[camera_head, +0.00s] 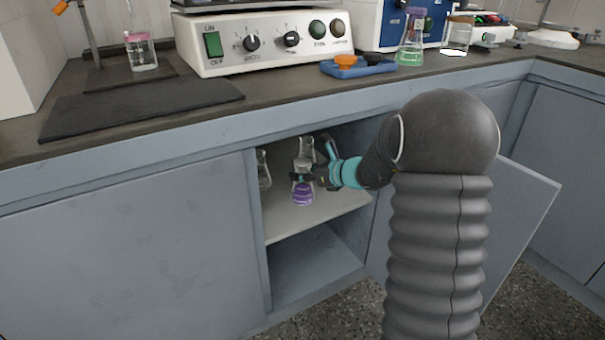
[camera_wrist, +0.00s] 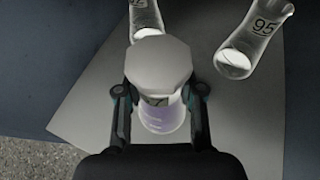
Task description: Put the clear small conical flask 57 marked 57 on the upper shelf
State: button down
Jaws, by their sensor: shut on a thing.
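My gripper (camera_head: 306,178) is inside the open cupboard, over the upper shelf (camera_head: 320,212), shut on a small conical flask with purple liquid (camera_head: 303,194). In the wrist view, the held flask (camera_wrist: 163,118) is between the two fingers. A grey faceted piece (camera_wrist: 160,65) covers its top, and its mark is mostly hidden, so I cannot read 57. The flask looks upright, low over or on the shelf; I cannot tell whether it touches.
A clear flask marked 95 (camera_wrist: 255,38) and another clear flask (camera_wrist: 146,18) stand close beyond the held flask. The open cupboard door (camera_head: 520,215) is to the right of my arm. The worktop (camera_head: 300,95) overhangs the cupboard. The shelf's front right is bare.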

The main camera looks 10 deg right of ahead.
jog(key=c, duration=0.7)
grip_release()
